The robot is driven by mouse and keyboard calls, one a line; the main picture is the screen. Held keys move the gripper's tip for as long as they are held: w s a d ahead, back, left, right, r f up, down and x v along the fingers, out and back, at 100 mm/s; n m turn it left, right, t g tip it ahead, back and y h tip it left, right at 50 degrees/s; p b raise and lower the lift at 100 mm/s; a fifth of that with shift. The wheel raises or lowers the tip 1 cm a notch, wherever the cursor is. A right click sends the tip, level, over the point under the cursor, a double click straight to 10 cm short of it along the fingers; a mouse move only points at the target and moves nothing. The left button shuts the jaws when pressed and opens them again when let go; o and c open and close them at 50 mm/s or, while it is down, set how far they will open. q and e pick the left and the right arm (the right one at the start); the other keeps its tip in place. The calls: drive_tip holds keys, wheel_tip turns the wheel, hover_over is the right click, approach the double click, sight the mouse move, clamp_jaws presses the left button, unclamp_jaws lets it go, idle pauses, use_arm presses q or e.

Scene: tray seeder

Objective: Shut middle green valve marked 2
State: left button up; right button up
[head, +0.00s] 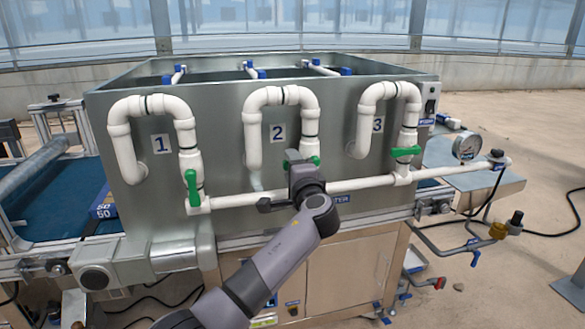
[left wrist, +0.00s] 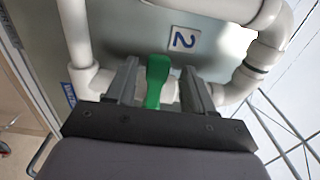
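The middle valve's green handle (head: 315,160) sits on the white pipe below the label 2 (head: 278,132). In the head view my left gripper (head: 301,160) is in front of it and hides most of it, so its angle is hard to tell there. In the left wrist view the green handle (left wrist: 157,80) lies between the two fingers of my left gripper (left wrist: 160,85), with a gap visible on each side. The fingers are open around the handle. The label 2 (left wrist: 184,40) shows just beyond. My right gripper is in neither view.
Valve 1's green handle (head: 192,188) stands upright along its pipe on the left. Valve 3's green handle (head: 405,151) lies crosswise on the right. A white horizontal pipe (head: 360,183) runs below the valves, and a pressure gauge (head: 467,147) stands at the right.

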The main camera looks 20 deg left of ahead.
use_arm(q)
drive_tip(key=v, duration=0.7)
drive_tip(key=shift+b, duration=0.4)
drive_tip(key=s+f+n+g+h, duration=0.15)
drive_tip(key=s+f+h, duration=0.35)
drive_tip(key=f, duration=0.8)
drive_tip(key=s+f+g+h, duration=0.25)
drive_tip(key=s+f, duration=0.45)
drive_tip(key=f, duration=0.6)
drive_tip(key=s+f+n+h, duration=0.2)
drive_tip(key=s+f+n, duration=0.1)
drive_tip(key=s, duration=0.8)
drive_tip(key=s+a+f+n+h, duration=0.1)
drive_tip(key=s+f+n, duration=0.3)
drive_tip(key=s, duration=0.7)
drive_tip(key=shift+a+f+h, duration=0.2)
drive_tip(key=shift+f+h, duration=0.55)
drive_tip(key=shift+h, duration=0.1)
drive_tip(key=shift+s+n, duration=0.1)
drive_tip(key=shift+n, duration=0.15)
